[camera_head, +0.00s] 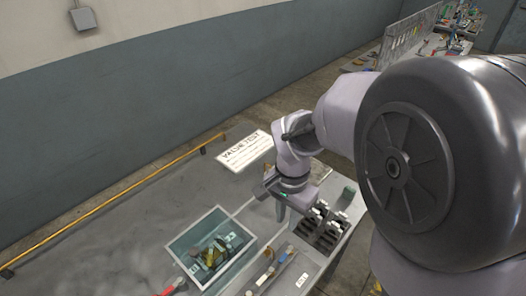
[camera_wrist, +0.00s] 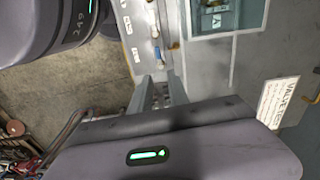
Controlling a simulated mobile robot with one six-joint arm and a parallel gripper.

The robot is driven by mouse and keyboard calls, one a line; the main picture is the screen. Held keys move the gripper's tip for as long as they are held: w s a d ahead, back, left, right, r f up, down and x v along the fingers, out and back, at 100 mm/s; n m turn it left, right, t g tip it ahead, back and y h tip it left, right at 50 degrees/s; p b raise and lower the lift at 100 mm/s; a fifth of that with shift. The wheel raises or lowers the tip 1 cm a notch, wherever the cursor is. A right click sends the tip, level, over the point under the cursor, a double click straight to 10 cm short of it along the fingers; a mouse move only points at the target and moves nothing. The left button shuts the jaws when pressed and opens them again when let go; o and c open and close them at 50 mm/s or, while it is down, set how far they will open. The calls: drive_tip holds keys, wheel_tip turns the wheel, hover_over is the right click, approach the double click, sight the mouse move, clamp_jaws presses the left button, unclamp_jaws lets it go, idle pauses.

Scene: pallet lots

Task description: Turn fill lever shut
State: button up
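A clear-walled tank (camera_head: 183,243) stands on the grey bench, with a dark and yellow fitting (camera_head: 213,253) inside; part of the tank (camera_wrist: 195,37) also shows at the top of the wrist view. A pale panel (camera_head: 300,266) beside it carries small parts, including a blue-ended one (camera_head: 282,256), seen also in the wrist view (camera_wrist: 157,54). A red handle (camera_head: 174,286) shows at the bottom edge. I cannot tell which part is the fill lever. My gripper (camera_wrist: 160,82) points down above the bench by the panel, fingers apart, with nothing visibly held.
A dark slotted rack (camera_head: 318,235) stands under and right of my gripper. A VALVE TEST sign (camera_head: 245,151) lies at the back of the bench and shows in the wrist view (camera_wrist: 279,101). A yellow rail (camera_head: 120,196) runs along the back. The bench's left side is clear.

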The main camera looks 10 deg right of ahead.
sight(283, 257)
drive_tip(key=f+b, duration=0.2)
drive_tip(key=f, duration=0.3)
drive_tip(key=f+b, duration=0.2)
drive_tip(key=f, duration=0.4)
drive_tip(key=f+b, duration=0.2)
drive_tip(key=f, duration=0.4)
drive_tip(key=shift+s+f, duration=0.15)
drive_tip(key=shift+s, duration=0.15)
clamp_jaws()
